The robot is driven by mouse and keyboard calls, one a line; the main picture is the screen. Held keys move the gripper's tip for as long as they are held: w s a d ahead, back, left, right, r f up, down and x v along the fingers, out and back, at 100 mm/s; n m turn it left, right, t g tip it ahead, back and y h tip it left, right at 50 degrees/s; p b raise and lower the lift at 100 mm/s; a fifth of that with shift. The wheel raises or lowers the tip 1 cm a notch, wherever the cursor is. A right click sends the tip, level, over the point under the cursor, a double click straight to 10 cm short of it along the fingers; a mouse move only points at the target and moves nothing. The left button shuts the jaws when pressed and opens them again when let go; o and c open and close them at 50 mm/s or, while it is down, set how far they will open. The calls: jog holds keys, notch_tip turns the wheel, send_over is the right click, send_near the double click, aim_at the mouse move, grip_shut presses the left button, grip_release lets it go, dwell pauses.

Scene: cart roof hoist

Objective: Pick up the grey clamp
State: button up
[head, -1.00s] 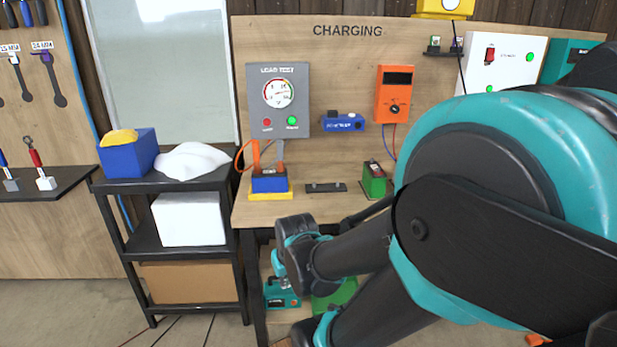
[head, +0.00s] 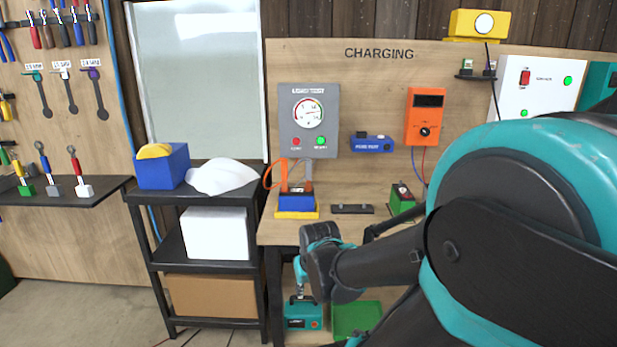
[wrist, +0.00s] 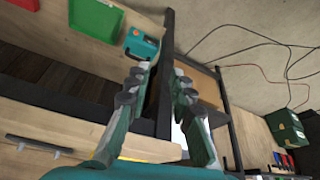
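The grey clamp (head: 308,171) is a small upright grey piece below the load tester (head: 308,118) in the head view. It stands at the blue battery (head: 296,201) on the bench, just right of the orange clamp (head: 284,172). I cannot make out its jaws at this size. My gripper (wrist: 159,82) is open and empty in the wrist view, its two fingers apart. It points down past the bench edge, away from the clamp. I cannot identify the clamp in the wrist view.
A teal box (head: 303,315) and a green tray (head: 356,318) sit low under the bench. A black shelf unit (head: 200,265) stands left of the bench. A dark bar (head: 352,209) and a green battery (head: 402,198) lie on the bench. Cables (wrist: 265,66) cross the floor.

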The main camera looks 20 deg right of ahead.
jog(key=o, duration=0.3)
jog(key=shift+m+t+h, duration=0.5)
jog(key=shift+m, duration=0.4)
jog(key=w+d+r, duration=0.1)
jog(key=w+r, duration=0.4)
jog(key=w+d+r, duration=0.1)
jog(key=w+r, duration=0.5)
jog(key=w+d+r, duration=0.1)
jog(key=w+r, duration=0.4)
jog(key=shift+w+d+r, duration=0.35)
jog(key=shift+d, duration=0.05)
jog(key=m+h, duration=0.1)
jog(key=m, duration=0.1)
send_near(308, 161)
jog(key=shift+t, duration=0.4)
jog(key=x, duration=1)
jog(key=shift+s+f, duration=0.3)
jog(key=shift+f, duration=0.1)
jog(key=shift+x, duration=2.6)
jog(key=shift+w+d, duration=0.1)
jog(key=shift+d, duration=0.05)
jog(key=shift+c, duration=0.5)
jog(key=shift+r, duration=0.1)
grip_shut()
